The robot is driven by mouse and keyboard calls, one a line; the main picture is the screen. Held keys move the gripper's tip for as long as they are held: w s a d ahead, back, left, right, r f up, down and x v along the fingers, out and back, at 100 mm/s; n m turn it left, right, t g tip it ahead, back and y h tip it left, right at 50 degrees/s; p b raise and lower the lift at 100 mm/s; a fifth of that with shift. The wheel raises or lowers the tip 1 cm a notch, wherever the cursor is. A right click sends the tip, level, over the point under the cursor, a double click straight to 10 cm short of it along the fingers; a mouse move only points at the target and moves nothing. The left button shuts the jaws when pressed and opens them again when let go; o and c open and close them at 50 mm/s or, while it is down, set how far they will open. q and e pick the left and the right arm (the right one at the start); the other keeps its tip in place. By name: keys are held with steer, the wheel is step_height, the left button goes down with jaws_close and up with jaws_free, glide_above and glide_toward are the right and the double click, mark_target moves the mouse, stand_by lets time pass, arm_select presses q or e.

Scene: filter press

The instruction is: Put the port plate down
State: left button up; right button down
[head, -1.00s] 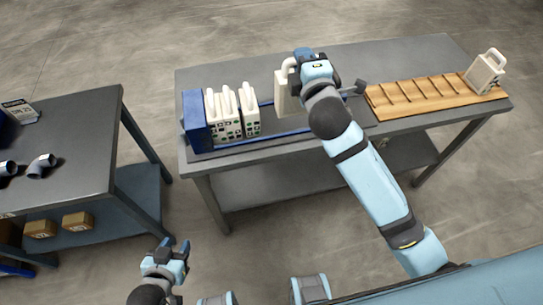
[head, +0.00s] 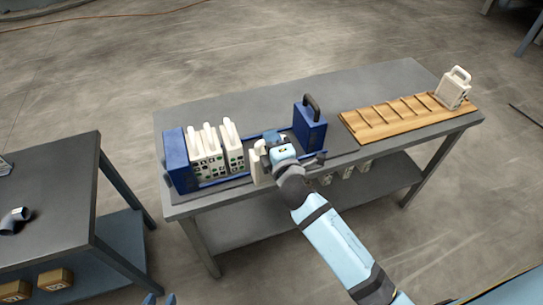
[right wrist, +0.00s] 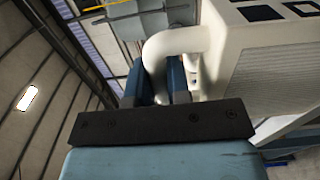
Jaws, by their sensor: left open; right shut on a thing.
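My right gripper (head: 274,146) is shut on the loop handle of a white port plate (head: 258,167), at the filter press in the head view. In the right wrist view the handle (right wrist: 180,45) runs between the fingers and the plate body (right wrist: 262,60) is at the right. The plate is just right of a row of white plates (head: 212,160) with coloured ports. The arm partly hides it, and I cannot tell whether it rests on the blue rails (head: 222,181). My left gripper (head: 160,299) shows only its open, empty tips at the bottom edge.
A blue end block (head: 179,162) stands left of the row; a blue block with a black handle (head: 310,128) stands right of my gripper. A wooden rack (head: 395,117) holds one white plate (head: 453,92). Another table (head: 50,190) is at the left.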

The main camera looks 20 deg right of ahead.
steer(key=shift+f+b, duration=0.7)
steer(key=shift+f, duration=1.9)
steer(key=shift+f, duration=0.15)
steer(key=c, duration=1.1)
jaws_free()
